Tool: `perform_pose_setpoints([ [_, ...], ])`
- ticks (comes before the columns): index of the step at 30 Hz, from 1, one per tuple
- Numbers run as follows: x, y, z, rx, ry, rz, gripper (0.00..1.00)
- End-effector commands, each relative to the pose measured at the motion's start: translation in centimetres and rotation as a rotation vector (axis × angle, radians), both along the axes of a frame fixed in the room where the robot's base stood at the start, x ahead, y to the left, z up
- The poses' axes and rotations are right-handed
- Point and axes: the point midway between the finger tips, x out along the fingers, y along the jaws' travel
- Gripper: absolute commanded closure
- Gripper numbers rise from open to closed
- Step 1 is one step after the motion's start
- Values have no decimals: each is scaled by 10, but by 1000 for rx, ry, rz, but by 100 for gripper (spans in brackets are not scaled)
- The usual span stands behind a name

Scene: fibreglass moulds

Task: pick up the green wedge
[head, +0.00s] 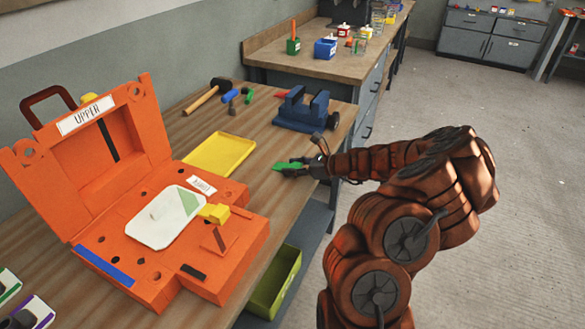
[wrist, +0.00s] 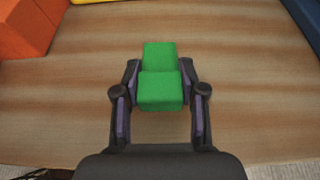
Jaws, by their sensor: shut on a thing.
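The green wedge (wrist: 160,90) is between the two fingers of my gripper (wrist: 160,95) in the wrist view, with its stepped top showing. In the head view the wedge (head: 287,166) shows at the tip of my gripper (head: 293,170), near the right edge of the wooden workbench (head: 232,107). My gripper is shut on the wedge. I cannot tell whether the wedge touches the bench top or is slightly above it.
An orange two-part mould (head: 240,247) stands open at the left, with its upright half marked UPPER. A yellow tray (head: 219,155) lies left of my gripper. A blue vise (head: 301,110) stands behind it. A hammer (head: 207,95) lies farther back. A green bin (head: 275,284) sits below the bench edge.

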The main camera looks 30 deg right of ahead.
Motion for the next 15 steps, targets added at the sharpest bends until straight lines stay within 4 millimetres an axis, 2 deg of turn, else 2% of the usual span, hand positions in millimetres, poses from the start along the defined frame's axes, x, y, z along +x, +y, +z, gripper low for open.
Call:
perform_pose_setpoints([
  [5, 0, 0, 8, -1, -2, 0, 94],
  [12, 0, 0, 35, -3, -3, 2, 94],
  [15, -9, 5, 35, 3, -1, 0, 94],
])
